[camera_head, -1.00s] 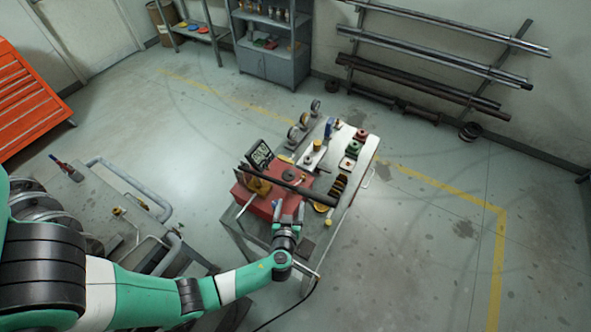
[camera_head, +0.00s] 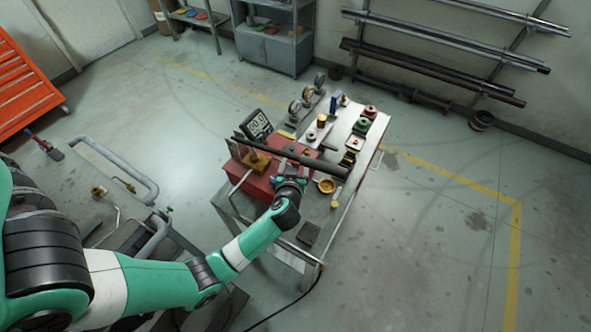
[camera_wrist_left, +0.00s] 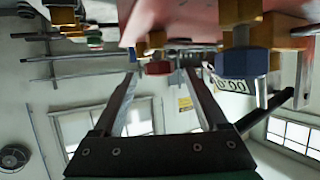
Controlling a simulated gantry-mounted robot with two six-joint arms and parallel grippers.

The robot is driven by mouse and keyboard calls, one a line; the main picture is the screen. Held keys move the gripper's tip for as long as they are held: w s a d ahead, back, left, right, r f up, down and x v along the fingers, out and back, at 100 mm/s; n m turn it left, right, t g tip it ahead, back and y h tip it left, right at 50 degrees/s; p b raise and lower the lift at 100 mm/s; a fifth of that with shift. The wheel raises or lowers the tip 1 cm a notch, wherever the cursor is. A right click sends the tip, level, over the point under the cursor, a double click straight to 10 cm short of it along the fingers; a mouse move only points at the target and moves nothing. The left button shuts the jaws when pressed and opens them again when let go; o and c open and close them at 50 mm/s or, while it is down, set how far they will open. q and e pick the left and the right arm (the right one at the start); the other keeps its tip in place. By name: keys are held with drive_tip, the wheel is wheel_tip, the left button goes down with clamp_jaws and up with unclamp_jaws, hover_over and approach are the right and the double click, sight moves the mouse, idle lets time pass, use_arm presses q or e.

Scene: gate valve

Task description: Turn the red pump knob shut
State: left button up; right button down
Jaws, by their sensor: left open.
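The red pump (camera_head: 262,186) sits on the workbench cart (camera_head: 333,222), with a long black bar (camera_head: 318,164) across its top. In the left wrist view a small red knob (camera_wrist_left: 158,68) shows between my left fingertips, just beyond them; I cannot tell whether they touch it. A larger blue knob (camera_wrist_left: 245,63) is to its right. In the head view my left gripper (camera_head: 289,182) is at the pump's near side and hides the red knob. It is open, with its fingers apart. My right gripper is not in view.
A digital gauge (camera_head: 257,125) stands behind the pump; its display (camera_wrist_left: 232,86) also shows in the wrist view. Valves and fittings (camera_head: 352,145) and a yellow dish (camera_head: 326,186) are on the cart. Floor at right is clear.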

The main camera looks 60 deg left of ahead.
use_arm(q)
drive_tip(key=shift+w+a+f, duration=0.15)
drive_tip(key=shift+w+a, duration=0.3)
drive_tip(key=shift+a, duration=0.15)
drive_tip(key=shift+c, duration=0.2)
clamp_jaws()
drive_tip(key=shift+s+m+p, duration=0.15)
drive_tip(key=shift+m+p, duration=0.15)
drive_tip(key=shift+p, duration=0.15)
drive_tip(key=m+t+h+p, duration=0.1)
drive_tip(key=m+p, duration=0.1)
drive_tip(key=p, duration=0.2)
drive_tip(key=m+t+h+p, duration=0.1)
drive_tip(key=t+h+p, duration=0.1)
drive_tip(key=p, duration=0.2)
drive_tip(key=shift+s+a+r+m+t+h, duration=0.1)
drive_tip(key=shift+a+r+m+t+h, duration=0.1)
drive_tip(key=shift+m+t+h, duration=0.15)
drive_tip(key=shift+f+p, duration=0.1)
drive_tip(key=shift+p, duration=0.25)
